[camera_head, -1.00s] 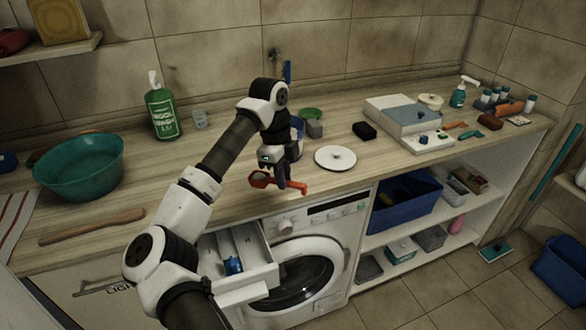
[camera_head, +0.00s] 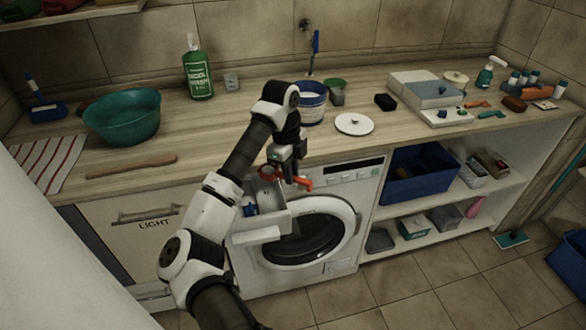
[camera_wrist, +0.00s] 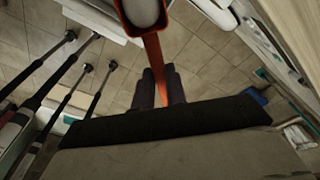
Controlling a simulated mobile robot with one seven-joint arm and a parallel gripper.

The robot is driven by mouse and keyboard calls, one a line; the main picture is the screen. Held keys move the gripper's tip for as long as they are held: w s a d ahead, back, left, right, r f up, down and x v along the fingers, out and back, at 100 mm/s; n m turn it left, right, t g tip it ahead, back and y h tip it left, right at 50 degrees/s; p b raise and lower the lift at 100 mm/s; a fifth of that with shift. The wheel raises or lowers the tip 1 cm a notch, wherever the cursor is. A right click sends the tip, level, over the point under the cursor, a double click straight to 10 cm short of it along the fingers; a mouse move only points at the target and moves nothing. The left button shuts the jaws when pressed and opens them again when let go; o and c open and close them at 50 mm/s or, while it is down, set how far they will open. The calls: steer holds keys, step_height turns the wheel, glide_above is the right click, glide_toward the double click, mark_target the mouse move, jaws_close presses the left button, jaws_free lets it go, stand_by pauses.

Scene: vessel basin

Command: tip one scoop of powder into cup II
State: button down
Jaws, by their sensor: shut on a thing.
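My gripper (camera_head: 290,176) is shut on the handle of a red-orange scoop (camera_head: 303,183). In the wrist view, the scoop (camera_wrist: 151,45) runs up between the dark fingers (camera_wrist: 160,88), and its bowl holds pale powder (camera_wrist: 142,11). The washer's drawer (camera_head: 272,222) is pulled out, with the scoop above its back part. A mark like "II" shows inside the drawer, in a compartment partly hidden by my arm. A blue piece (camera_head: 250,210) sits in the drawer's left compartment. The blue-and-white tub (camera_head: 311,112) stands open on the counter with white powder inside.
The tub's white lid (camera_head: 354,124) lies on the counter. The washer (camera_head: 340,190) with its round door is below the drawer. A blue crate (camera_head: 415,185) is on the right shelf.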

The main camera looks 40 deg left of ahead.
steer(key=f+t, duration=0.2)
steer(key=s+f+t, duration=0.1)
steer(key=f+t, duration=0.3)
steer(key=shift+s+d+f+y, duration=0.15)
steer(key=shift+s+f+y, duration=0.15)
steer(key=shift+s, duration=0.05)
steer(key=shift+s+t, duration=0.35)
steer(key=shift+t, duration=0.65)
steer(key=t, duration=0.1)
steer(key=f+t, duration=0.1)
steer(key=t, duration=0.1)
steer(key=shift+s+d+n+y, duration=0.1)
steer(key=shift+s+n+y, duration=0.1)
steer(key=shift+n+y, duration=0.15)
steer(key=shift+f+t+b, duration=0.35)
steer(key=shift+t+b, duration=0.2)
steer(key=shift+t, duration=0.15)
steer(key=shift+r+t+b, duration=0.1)
steer(key=shift+t+b, duration=0.2)
steer(key=shift+b, duration=0.7)
